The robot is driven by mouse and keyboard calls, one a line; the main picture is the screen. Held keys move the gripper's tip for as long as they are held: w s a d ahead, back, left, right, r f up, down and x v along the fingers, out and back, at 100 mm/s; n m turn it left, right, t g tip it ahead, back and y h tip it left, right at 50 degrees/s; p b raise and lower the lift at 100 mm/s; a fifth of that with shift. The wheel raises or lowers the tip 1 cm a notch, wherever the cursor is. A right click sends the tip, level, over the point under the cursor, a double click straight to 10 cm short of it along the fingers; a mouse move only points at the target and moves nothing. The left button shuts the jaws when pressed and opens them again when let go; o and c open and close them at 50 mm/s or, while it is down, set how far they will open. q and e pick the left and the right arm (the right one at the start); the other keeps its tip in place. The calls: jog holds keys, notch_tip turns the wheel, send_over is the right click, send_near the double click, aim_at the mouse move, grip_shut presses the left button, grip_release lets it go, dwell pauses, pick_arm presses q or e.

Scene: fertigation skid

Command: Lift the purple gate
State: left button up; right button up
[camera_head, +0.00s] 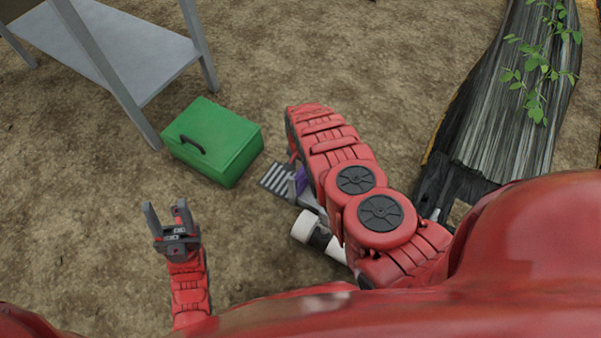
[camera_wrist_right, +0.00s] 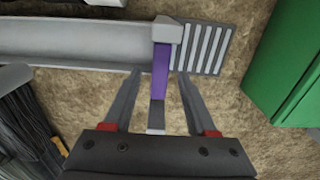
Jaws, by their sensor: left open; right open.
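The purple gate (camera_wrist_right: 160,75) is in the right wrist view, a narrow upright piece at the end of a grey channel (camera_wrist_right: 70,40), beside a slatted grate (camera_wrist_right: 203,48). A pale grey block caps its far end and a grey piece is at its near end. My right gripper (camera_wrist_right: 157,75) is open, with one finger on each side of the gate; I cannot tell whether they touch it. In the head view only a bit of the purple gate (camera_head: 300,181) shows, mostly hidden by my right arm. My left gripper (camera_head: 166,212) is open and empty over the soil at the left.
A green box (camera_head: 213,142) with a dark handle stands on the soil near the grate. A grey metal table (camera_head: 150,60) is at the upper left. A white pipe end (camera_head: 304,227) lies below the gate. A dark-edged bed with a plant is at the right.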

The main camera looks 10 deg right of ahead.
jog(key=shift+f, duration=0.5)
grip_shut()
dwell(1.2)
